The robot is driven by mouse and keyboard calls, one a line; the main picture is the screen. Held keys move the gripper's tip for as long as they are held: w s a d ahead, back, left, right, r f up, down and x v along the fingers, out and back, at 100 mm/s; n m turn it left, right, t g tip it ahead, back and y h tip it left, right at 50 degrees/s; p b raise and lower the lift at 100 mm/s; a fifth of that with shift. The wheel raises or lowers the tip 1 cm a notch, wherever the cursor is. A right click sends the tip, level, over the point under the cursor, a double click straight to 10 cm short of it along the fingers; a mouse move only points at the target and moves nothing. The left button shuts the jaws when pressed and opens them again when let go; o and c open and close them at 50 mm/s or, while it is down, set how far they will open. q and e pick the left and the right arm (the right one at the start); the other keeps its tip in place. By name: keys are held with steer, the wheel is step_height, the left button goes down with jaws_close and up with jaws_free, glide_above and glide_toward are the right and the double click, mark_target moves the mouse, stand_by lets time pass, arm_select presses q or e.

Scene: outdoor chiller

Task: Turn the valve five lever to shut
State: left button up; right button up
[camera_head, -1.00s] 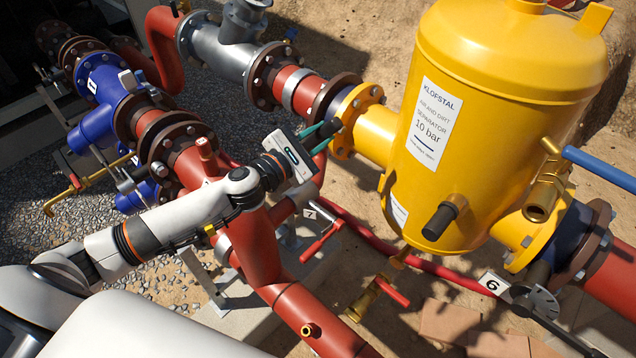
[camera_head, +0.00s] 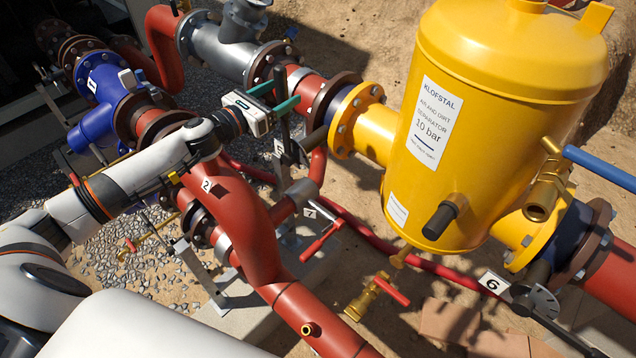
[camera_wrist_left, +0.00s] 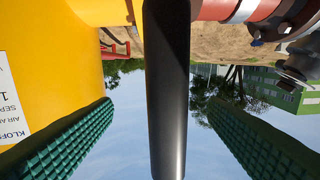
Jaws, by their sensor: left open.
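The valve five lever (camera_head: 285,122) is a long dark bar that stands roughly upright in front of the red pipe, left of the yellow separator. A white tag (camera_head: 278,148), too small to read surely, sits at its lower part. My left gripper (camera_head: 275,97) has its green fingers on either side of the bar near its upper end. In the left wrist view the dark bar (camera_wrist_left: 166,90) runs between the two spread green fingers (camera_wrist_left: 158,140), with gaps on both sides. Its contact with the gripper body cannot be told. My right gripper is out of view.
The yellow separator (camera_head: 490,120) stands close to the right. The red pipe (camera_head: 240,215) curves below my left arm. A red-handled valve tagged 7 (camera_head: 322,240) and valve six's dark lever (camera_head: 560,325) are lower down. Open air lies above the gripper.

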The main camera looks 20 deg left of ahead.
arm_select(q)
steer(key=shift+o, duration=0.3)
steer(key=shift+s+a, duration=0.1)
steer(key=shift+s+a+f, duration=0.1)
steer(key=shift+s+f, duration=0.05)
steer(key=shift+s, duration=0.15)
steer(key=v, duration=0.6)
steer(key=shift+s, duration=0.15)
